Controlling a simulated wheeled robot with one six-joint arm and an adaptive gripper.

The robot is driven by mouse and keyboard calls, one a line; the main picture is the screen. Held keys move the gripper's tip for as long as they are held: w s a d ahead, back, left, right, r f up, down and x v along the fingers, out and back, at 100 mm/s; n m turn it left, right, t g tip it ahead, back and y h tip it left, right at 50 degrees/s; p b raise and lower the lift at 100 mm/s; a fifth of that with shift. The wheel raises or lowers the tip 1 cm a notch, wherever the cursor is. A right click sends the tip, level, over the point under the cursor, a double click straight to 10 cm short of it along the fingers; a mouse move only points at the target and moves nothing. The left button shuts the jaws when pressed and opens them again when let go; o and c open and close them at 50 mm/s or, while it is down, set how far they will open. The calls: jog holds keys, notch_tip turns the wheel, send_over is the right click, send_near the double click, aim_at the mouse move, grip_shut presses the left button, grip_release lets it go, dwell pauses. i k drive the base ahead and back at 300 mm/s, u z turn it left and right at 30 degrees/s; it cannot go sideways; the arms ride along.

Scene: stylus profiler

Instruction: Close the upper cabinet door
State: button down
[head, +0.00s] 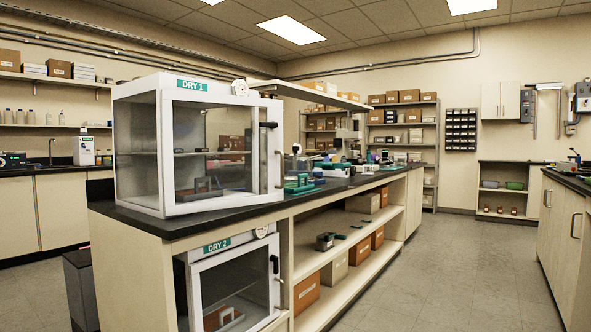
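A white cabinet labelled DRY 1 (140,88) stands on the black bench top at the left. Shelves and small items show through the glass. A second white cabinet labelled DRY 2 (235,243) sits below, under the bench top, with a similar glazed door. My gripper is not in view.
The island bench (140,265) runs back with instruments on top and boxes on its open shelf (335,262). A right-hand counter (562,215) borders the aisle. The grey floor (440,270) between them is clear. A pale wall cabinet (500,100) hangs at the back right.

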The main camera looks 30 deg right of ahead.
aim_at(275, 153)
jog(key=z, duration=0.45)
jog(key=i, duration=1.25)
jog(key=z, duration=0.1)
